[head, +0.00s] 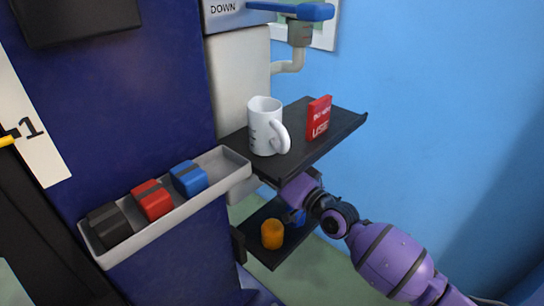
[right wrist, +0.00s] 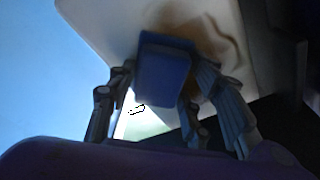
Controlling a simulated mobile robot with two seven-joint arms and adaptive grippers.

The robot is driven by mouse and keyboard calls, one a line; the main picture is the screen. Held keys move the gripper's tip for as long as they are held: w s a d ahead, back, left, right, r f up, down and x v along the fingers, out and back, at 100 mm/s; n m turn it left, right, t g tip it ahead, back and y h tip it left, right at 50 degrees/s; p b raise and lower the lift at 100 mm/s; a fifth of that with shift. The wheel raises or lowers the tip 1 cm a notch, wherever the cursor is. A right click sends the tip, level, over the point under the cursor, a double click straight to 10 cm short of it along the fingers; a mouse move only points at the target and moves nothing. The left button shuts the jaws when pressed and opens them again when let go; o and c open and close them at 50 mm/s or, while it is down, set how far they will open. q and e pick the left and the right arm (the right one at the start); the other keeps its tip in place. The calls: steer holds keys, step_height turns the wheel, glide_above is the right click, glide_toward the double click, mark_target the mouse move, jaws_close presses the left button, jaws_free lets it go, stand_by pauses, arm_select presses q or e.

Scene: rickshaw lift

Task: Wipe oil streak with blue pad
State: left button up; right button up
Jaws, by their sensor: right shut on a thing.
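My right gripper (right wrist: 166,70) is shut on a blue pad (right wrist: 164,72) in the right wrist view. The pad is held up in front of a white panel (right wrist: 95,18). A brown oil streak (right wrist: 228,42) curves over that panel, mostly right of the pad and partly hidden behind it. I cannot tell whether the pad touches the panel. In the head view my right arm reaches in from the right, and its gripper end is by the underside of the upper black shelf, largely hidden. My left gripper is in neither view.
The upper black shelf (head: 335,140) bears a white mug (head: 265,127) and a red box (head: 319,118). The lower black shelf (head: 268,254) bears an orange cup (head: 272,234); a blue thing (head: 297,216) shows beside it. A grey tray (head: 165,222) holds black, red and blue blocks.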

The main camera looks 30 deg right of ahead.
steer(key=shift+s+a+r+p, duration=0.15)
steer(key=shift+a+p, duration=0.15)
steer(key=shift+a, duration=0.1)
steer(key=shift+s+a+r+p, duration=0.15)
steer(key=shift+a+p, duration=0.1)
steer(key=shift+a, duration=0.15)
steer(key=shift+s+a+f, duration=0.15)
steer(key=shift+a, duration=0.25)
